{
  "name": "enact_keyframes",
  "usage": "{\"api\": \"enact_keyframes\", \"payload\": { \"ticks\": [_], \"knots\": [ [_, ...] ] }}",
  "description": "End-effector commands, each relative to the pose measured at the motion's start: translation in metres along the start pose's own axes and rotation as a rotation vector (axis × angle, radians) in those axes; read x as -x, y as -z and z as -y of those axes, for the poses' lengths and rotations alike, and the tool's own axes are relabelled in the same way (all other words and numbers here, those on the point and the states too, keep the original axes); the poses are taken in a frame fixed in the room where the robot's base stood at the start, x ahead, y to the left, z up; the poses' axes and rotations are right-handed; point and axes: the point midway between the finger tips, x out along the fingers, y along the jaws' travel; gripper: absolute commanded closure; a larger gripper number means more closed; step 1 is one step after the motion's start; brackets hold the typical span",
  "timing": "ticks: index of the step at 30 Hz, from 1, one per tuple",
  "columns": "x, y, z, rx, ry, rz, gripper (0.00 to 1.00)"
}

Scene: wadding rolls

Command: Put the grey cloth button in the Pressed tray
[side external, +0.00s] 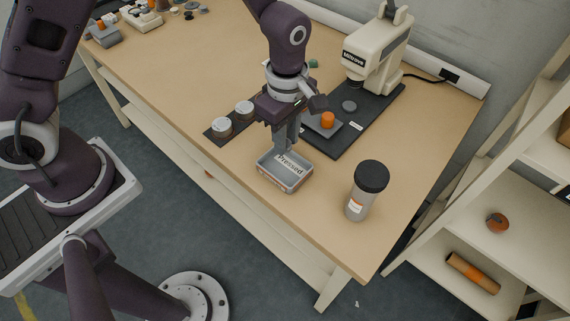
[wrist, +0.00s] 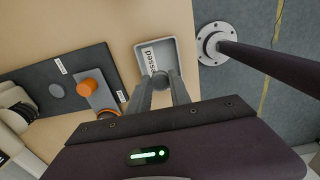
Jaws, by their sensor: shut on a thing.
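The Pressed tray (side external: 268,178) is a small grey open tray with a "Pressed" label, near the table's front edge. My gripper (side external: 284,148) points down at its back side. In the wrist view my gripper (wrist: 160,82) is shut on a small grey round thing, which looks like the grey cloth button (wrist: 160,79). The button shows against the near end of the tray (wrist: 172,43), partly covering the label. Its height above the tray floor is hard to tell. In the side view I cannot make out the button between the fingers.
A cream press (side external: 376,55) stands on a dark mat (side external: 352,137) with an orange knob (side external: 327,119) and a grey disc (side external: 349,106). A black-lidded jar (side external: 366,190) stands right of the tray. Two round tins (side external: 222,126) sit on a dark strip to the left.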

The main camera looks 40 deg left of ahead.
Motion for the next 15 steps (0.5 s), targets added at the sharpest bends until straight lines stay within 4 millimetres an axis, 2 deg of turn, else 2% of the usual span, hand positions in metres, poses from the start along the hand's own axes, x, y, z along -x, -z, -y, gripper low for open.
{"api": "enact_keyframes", "payload": {
  "ticks": [1,3,9,12,15],
  "knots": [
    [-0.014,0.001,0.003,0.001,0.008,-0.002,0.95],
    [-0.031,0.001,0.002,0.001,0.007,-0.002,0.95],
    [-0.067,0.001,0.001,0.0,0.006,-0.002,0.95],
    [-0.082,0.001,0.0,0.0,0.004,0.0,0.95],
    [-0.086,0.0,0.0,0.0,0.003,0.0,0.95]
  ]
}}
